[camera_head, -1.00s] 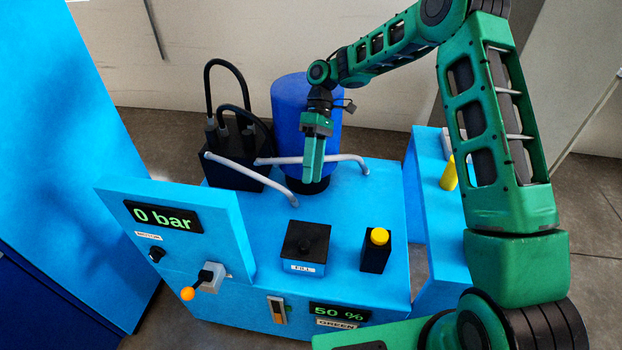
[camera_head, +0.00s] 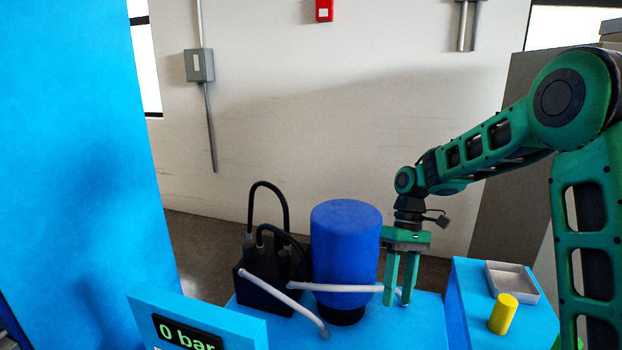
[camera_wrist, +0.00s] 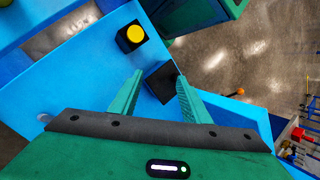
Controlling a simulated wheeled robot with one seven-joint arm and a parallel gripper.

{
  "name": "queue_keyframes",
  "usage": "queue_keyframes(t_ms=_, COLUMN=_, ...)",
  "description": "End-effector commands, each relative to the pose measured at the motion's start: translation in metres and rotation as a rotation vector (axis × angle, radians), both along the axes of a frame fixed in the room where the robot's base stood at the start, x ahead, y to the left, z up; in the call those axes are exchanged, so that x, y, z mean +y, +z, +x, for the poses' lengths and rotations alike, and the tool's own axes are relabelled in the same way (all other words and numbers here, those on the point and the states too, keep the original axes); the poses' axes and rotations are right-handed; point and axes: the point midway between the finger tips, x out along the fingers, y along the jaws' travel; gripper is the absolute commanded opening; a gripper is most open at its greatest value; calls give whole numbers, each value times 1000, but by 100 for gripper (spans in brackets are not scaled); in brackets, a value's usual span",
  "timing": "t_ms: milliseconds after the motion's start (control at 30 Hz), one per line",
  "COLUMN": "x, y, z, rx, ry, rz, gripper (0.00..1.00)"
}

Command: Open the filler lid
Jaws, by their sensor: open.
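The filler lid (camera_wrist: 162,83) is a dark square on the blue machine top in the wrist view. It shows between and beyond my fingertips, partly covered by the right finger. It looks closed. The head view now leaves it out of frame. My gripper (camera_head: 398,297) points down with its two green fingers apart, to the right of the blue cylinder in the head view. In the wrist view my gripper (camera_wrist: 160,80) is open with nothing between the fingers. It appears apart from the lid, at a distance I cannot tell.
A black block with a yellow cap (camera_wrist: 134,35) stands near the lid. A yellow cylinder (camera_head: 503,314) and grey tray (camera_head: 511,282) are on the right-hand stand.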

Motion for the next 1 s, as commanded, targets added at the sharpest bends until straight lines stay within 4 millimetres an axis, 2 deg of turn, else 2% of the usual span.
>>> queue_keyframes(t_ms=33, x=-14, y=11, z=-9, rx=-20, ry=-48, rz=-29, gripper=43)
queue_keyframes(t_ms=200, x=-58, y=36, z=-41, rx=-78, ry=-218, rz=-123, gripper=43)
queue_keyframes(t_ms=367, x=-98, y=56, z=-78, rx=-132, ry=-384, rz=-198, gripper=43)
queue_keyframes(t_ms=500, x=-128, y=68, z=-115, rx=-178, ry=-530, rz=-254, gripper=43)
queue_keyframes(t_ms=800, x=-181, y=77, z=-206, rx=-260, ry=-843, rz=-342, gripper=43)
queue_keyframes(t_ms=1000, x=-199, y=69, z=-259, rx=-294, ry=-1009, rz=-374, gripper=43)
